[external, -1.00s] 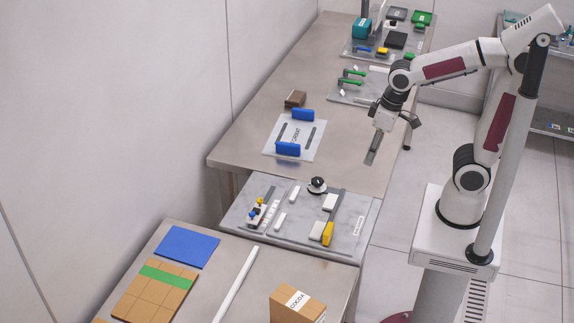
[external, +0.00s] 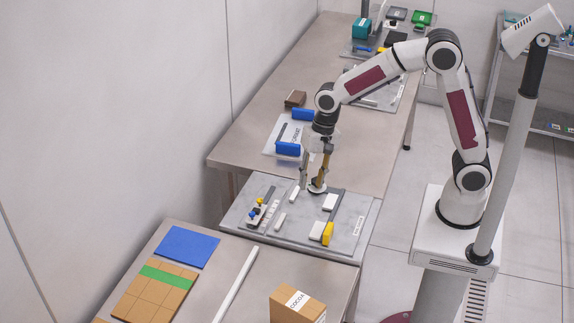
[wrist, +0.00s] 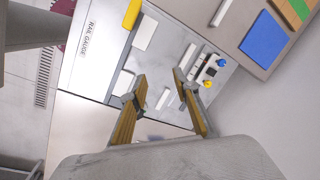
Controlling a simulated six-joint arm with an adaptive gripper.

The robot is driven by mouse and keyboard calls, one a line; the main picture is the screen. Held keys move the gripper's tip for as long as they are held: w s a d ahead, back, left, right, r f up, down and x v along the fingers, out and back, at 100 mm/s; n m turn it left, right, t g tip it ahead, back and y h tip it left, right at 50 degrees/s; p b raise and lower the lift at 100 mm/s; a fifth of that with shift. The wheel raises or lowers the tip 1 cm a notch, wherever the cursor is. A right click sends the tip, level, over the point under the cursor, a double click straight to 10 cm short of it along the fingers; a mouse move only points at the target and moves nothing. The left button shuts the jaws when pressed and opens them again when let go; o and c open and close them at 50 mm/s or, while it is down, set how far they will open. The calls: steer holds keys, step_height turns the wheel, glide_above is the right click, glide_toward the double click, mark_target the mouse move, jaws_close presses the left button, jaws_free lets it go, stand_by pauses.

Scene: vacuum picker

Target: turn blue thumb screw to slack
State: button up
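The blue thumb screw (external: 253,213) is small and sits on a block at the left of the grey fixture board, beside a yellow screw (external: 260,201). In the wrist view the blue screw (wrist: 221,62) and yellow screw (wrist: 207,83) lie right of my fingers, outside the gap. My gripper (external: 311,186) points down over the back of the board, right of the screws and apart from them. In the wrist view my gripper (wrist: 158,76) has its two fingers spread with nothing seen between them. Which way the blue screw is turned is too small to tell.
The fixture board (external: 290,238) also bears white blocks (external: 280,221) and a yellow block (external: 328,233). A plate with blue handles (external: 288,148) stands behind. The front table holds a blue mat (external: 188,246).

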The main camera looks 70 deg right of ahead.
steer(key=w+a+f+m, duration=0.4)
steer(key=w+m, duration=0.3)
steer(key=w, duration=0.1)
steer(key=m+t+y, duration=0.1)
steer(key=m+t, duration=0.1)
steer(key=m, duration=0.8)
glide_toward(253, 212)
steer(key=shift+x, duration=3.85)
jaws_close()
